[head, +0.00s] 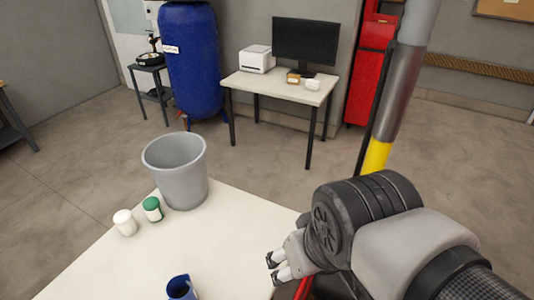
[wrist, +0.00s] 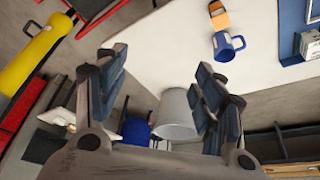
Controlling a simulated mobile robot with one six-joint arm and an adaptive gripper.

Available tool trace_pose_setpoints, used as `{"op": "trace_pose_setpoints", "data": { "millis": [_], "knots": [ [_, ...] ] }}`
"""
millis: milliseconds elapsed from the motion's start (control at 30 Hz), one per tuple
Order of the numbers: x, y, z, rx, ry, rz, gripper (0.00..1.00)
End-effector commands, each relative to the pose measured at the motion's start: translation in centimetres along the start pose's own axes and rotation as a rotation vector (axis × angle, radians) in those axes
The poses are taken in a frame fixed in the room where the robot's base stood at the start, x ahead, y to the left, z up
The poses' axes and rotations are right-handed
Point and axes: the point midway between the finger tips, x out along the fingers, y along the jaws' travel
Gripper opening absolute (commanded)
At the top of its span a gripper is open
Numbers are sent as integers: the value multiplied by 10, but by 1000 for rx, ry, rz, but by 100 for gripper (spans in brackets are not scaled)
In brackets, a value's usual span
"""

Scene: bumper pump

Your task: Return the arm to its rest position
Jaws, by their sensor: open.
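My arm reaches in from the lower right of the head view, with my gripper (head: 279,267) over the right edge of the white table (head: 226,228). In the wrist view my gripper (wrist: 165,95) shows its two fingers spread wide apart, with nothing between them. It is open and empty.
A grey bin (head: 177,172), a green-lidded jar (head: 152,209) and a white jar (head: 124,222) stand on the table. A blue mug (head: 181,288) is at the lower edge. The wrist view also shows an orange box (wrist: 219,14). A grey and yellow post (head: 376,156) rises behind my arm.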

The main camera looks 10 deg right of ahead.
Motion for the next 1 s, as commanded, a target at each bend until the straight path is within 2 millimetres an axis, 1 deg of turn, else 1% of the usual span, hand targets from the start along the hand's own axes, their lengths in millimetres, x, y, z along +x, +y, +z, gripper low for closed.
{"op": "trace_pose_setpoints", "data": {
  "millis": [33, 167, 467, 567, 733, 1000],
  "knots": [
    [-8, 5, 6, 31, 21, 9, 63],
    [-16, 11, 16, 74, 40, 21, 63],
    [-18, 12, 19, 83, 42, 23, 63],
    [-13, 12, 20, 83, 42, 23, 63],
    [7, 12, 28, 82, 42, 23, 63],
    [8, 12, 28, 82, 42, 23, 63]
  ]
}}
